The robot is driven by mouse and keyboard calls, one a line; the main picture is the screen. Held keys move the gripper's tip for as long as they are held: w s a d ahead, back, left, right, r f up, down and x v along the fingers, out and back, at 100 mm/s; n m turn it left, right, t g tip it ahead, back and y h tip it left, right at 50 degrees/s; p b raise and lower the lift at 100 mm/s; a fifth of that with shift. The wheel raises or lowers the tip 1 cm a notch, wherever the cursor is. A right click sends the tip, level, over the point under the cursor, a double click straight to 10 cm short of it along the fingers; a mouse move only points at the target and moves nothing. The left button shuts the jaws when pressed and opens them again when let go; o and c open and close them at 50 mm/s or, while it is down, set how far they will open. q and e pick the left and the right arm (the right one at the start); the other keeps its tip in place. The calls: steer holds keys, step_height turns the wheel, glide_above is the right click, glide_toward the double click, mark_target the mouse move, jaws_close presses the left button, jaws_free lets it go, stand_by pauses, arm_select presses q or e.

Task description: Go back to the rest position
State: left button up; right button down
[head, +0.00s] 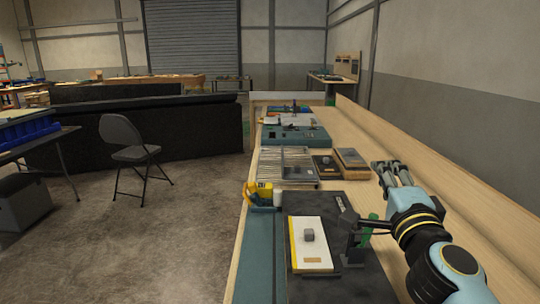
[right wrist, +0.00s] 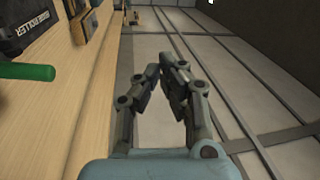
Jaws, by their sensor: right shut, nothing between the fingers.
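My right gripper (head: 392,174) is raised over the right part of the wooden workbench (head: 345,130) in the head view, pointing away along the bench. In the right wrist view its fingertips (right wrist: 166,68) are together and nothing is between them. It touches no object that I can see. A white and yellow panel with a grey block (head: 309,236) lies on a dark mat (head: 357,208), to the left of my right arm. A dark stand with a green part (head: 366,229) is close beside the arm. My left gripper is not in view.
Farther along the bench are a slatted tray (head: 285,165), small wooden boxes (head: 352,158) and a teal case (head: 293,138). Yellow items (head: 262,193) stand at the left edge. A wall (head: 440,90) rises on the right. A folding chair (head: 128,152) stands on the open floor.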

steer(key=s+a+f+n+g+y, duration=0.2)
steer(key=s+a+n+g+y, duration=0.1)
steer(key=s+a+n+y, duration=0.75)
steer(key=s+d+f+n+g+h, duration=0.2)
steer(key=s+f+n+g, duration=0.5)
steer(key=f, duration=0.1)
steer(key=s+d+f+n+g+h, duration=0.1)
steer(key=s+d+f+g+h, duration=0.25)
steer(key=s+d, duration=0.35)
steer(key=s+d+f+g+h, duration=0.25)
steer(key=s+d+h, duration=0.2)
steer(key=s, duration=0.45)
steer(key=s+d+f+g+b, duration=0.2)
steer(key=f+b, duration=0.6)
steer(key=f, duration=2.5)
steer(key=s+d+f+b, duration=0.1)
steer(key=s+f+b, duration=0.3)
steer(key=s+f, duration=0.5)
steer(key=s+d+f+g+b, duration=0.1)
steer(key=s+f+b, duration=0.2)
steer(key=s+f, duration=0.6)
step_height(320, 180, down, 7)
steer(key=shift+s+d+r+b, duration=0.15)
steer(key=shift+d+r+b, duration=0.1)
steer(key=shift+b, duration=0.15)
